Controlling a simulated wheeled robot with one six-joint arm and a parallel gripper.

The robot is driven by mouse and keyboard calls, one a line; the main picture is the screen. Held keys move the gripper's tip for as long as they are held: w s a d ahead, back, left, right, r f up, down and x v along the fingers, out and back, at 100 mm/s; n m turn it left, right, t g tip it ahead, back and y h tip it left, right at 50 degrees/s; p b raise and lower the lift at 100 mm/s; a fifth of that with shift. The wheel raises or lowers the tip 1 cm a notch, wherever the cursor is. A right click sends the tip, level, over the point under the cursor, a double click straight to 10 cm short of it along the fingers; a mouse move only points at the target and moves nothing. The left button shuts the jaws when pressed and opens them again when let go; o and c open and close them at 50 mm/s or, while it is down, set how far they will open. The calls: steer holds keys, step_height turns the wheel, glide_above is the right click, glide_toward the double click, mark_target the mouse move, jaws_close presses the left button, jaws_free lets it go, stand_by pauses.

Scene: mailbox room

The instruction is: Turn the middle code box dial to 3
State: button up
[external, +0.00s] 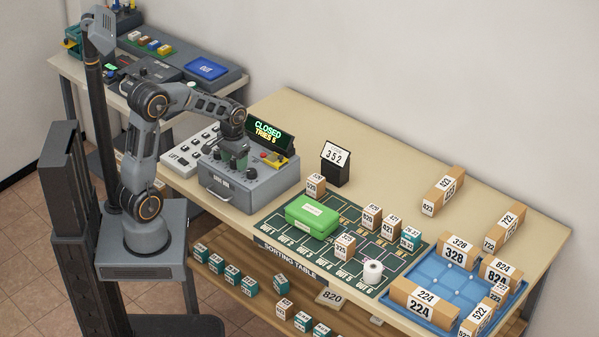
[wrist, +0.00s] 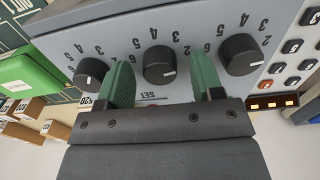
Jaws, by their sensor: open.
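The grey code box (external: 258,187) stands on the table, its display (external: 268,130) reading "CLOSED TRIES 5". In the wrist view its panel appears upside down, with the black middle dial (wrist: 158,65) between a left dial (wrist: 89,72) and a right dial (wrist: 240,54). The middle dial's white mark points to the lower right, away from the visible digits 2 to 5; the digit at the mark cannot be read. My gripper (wrist: 163,60) is open, its green fingers on either side of the middle dial with gaps showing. It also shows above the box in the external view (external: 235,153).
A keypad (wrist: 297,62) is beside the right dial in the wrist view. A green box (external: 312,215) and small parcels are on the sorting mat. A black stand showing 352 (external: 335,164) is behind. A blue tray (external: 455,285) holds parcels at right.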

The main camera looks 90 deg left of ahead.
steer(key=shift+f, duration=0.15)
steer(key=c, duration=0.9)
steer(key=shift+n, duration=0.3)
steer(key=shift+c, duration=0.2)
steer(key=n, duration=0.3)
steer(key=shift+n, duration=2)
